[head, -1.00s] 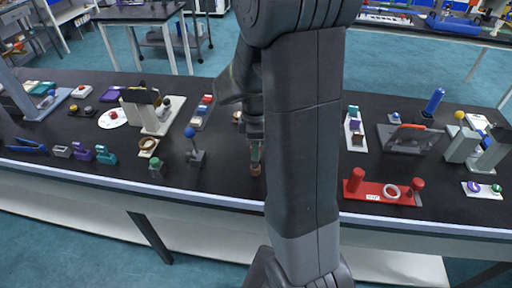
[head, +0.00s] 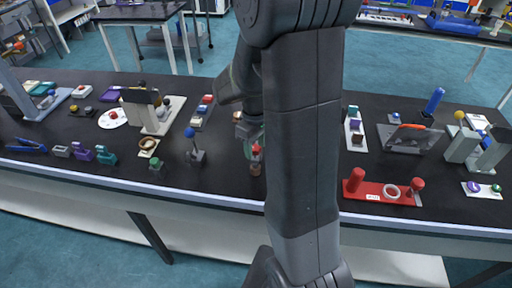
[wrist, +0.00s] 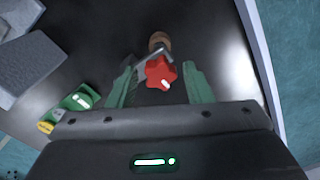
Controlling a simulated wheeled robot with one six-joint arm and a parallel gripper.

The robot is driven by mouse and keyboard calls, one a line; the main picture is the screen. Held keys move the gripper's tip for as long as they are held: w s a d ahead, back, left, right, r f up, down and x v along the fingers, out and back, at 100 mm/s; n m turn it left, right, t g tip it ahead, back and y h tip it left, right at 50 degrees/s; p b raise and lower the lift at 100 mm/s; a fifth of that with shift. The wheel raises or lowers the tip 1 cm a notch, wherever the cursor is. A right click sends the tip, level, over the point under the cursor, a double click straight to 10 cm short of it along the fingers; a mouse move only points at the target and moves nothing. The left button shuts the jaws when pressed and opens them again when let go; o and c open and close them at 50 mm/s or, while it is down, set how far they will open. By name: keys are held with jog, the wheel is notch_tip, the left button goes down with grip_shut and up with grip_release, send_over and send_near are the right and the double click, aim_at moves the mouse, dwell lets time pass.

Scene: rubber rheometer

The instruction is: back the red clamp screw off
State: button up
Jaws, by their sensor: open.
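The red clamp screw (wrist: 161,74) has a star-shaped knob and sits on a small grey fitting with a brown round part beyond it in the wrist view. My gripper (wrist: 156,80) is open, with one green finger on each side of the red knob. Gaps show between the knob and both fingers, so it is not gripped. In the head view the red knob (head: 256,148) shows atop its small stand near the front of the bench, with my gripper (head: 250,136) just above and behind it, partly hidden by my arm.
A blue-knobbed fitting (head: 194,146) stands to the left, with a green-knobbed block (head: 156,164) farther left. A red rack (head: 382,192) with a pale ring lies right of my arm. The bench's front edge (head: 215,196) is close.

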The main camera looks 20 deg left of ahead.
jog(key=shift+c, duration=0.3)
jog(key=c, duration=0.8)
jog(key=n, duration=0.4)
jog(key=shift+n, duration=0.4)
jog(key=n, duration=0.4)
jog(key=shift+n, duration=0.3)
